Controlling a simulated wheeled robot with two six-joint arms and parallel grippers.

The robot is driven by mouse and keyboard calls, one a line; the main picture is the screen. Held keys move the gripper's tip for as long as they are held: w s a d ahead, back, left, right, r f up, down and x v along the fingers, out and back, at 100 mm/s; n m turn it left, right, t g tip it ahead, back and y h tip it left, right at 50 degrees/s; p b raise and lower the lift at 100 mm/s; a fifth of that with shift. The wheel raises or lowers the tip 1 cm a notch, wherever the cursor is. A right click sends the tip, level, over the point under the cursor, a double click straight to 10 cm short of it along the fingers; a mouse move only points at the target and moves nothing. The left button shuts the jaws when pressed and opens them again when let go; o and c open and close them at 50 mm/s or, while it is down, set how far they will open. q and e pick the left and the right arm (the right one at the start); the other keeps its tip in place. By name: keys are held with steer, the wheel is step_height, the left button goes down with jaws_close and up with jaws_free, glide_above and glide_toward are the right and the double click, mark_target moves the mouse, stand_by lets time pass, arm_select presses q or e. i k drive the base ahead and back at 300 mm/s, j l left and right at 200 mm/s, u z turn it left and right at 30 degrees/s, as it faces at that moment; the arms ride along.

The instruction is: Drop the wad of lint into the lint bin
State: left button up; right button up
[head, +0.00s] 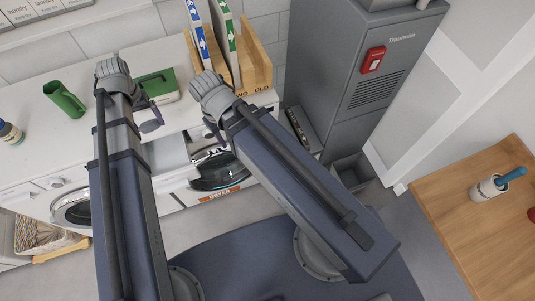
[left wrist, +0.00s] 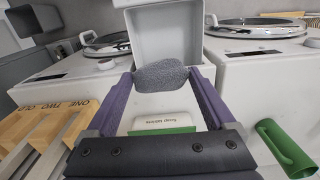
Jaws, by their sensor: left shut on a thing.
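A dark grey, fuzzy wad of lint (left wrist: 160,73) is between the two purple fingers of my left gripper (left wrist: 158,84) in the left wrist view. The fingers are shut on it. In the head view my left gripper (head: 150,114) is over the white worktop's front edge, mostly behind my arm, and the wad cannot be made out. My right gripper (head: 210,128) is largely hidden by its own arm, near the dryer. An open pale grey box (left wrist: 165,40) stands just beyond the wad; I cannot tell whether it is the lint bin.
A dryer (head: 218,170) is below. A tall grey cabinet (head: 370,65) is at right, with a dark open container (head: 352,167) at its foot. A wooden table (head: 480,225) is at far right.

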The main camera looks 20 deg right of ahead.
mark_target(343, 182)
steer(key=z, duration=1.95)
